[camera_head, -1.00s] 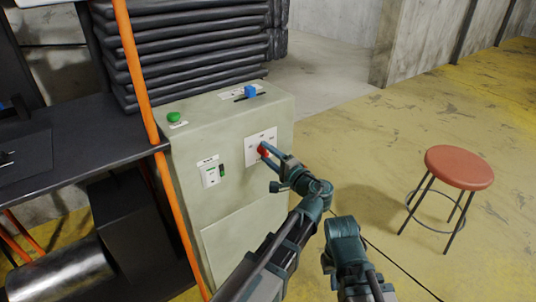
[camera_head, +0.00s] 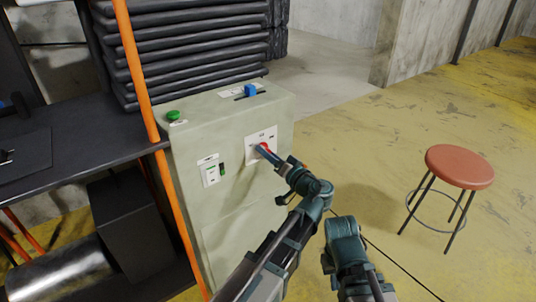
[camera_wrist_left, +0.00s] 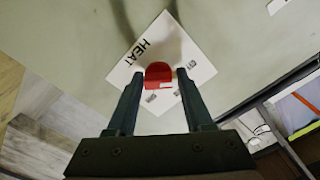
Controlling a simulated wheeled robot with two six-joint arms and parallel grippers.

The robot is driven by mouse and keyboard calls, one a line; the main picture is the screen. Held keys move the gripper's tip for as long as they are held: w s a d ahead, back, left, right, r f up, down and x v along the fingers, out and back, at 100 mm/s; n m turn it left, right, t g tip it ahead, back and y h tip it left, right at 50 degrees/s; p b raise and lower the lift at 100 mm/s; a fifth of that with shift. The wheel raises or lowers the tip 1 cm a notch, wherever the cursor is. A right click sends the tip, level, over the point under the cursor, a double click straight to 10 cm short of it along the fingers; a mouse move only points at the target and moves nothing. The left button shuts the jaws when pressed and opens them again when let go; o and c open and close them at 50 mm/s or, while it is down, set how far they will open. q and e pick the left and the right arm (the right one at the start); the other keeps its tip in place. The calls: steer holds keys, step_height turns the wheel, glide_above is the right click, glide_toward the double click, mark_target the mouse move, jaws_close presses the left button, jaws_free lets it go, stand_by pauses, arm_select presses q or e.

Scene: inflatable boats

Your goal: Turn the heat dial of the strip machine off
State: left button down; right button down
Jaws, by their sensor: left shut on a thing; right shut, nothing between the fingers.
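The strip machine (camera_head: 215,125) is a pale green cabinet. A white plate (camera_head: 253,153) on its front carries the red heat dial (camera_head: 263,147). In the left wrist view the plate (camera_wrist_left: 190,50) reads HEAT, and the red dial (camera_wrist_left: 158,72) sits between the fingertips. The smaller labels around it are too small to read. My left gripper (camera_head: 265,151) is shut on the dial, its fingers hiding part of it in the head view. My right gripper (camera_head: 342,226) is shut and empty, in front of the machine and to the right, apart from it.
A green button (camera_head: 173,115) and a blue lever (camera_head: 250,90) are on the machine's top, and a small switch panel (camera_head: 210,171) is on its front. An orange post (camera_head: 140,80) stands at its left. A red stool (camera_head: 459,167) stands right, on open floor.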

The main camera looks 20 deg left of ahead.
arm_select(q)
steer(key=shift+f+n, duration=0.1)
steer(key=shift+n, duration=0.8)
steer(key=shift+c, duration=1.5)
jaws_free()
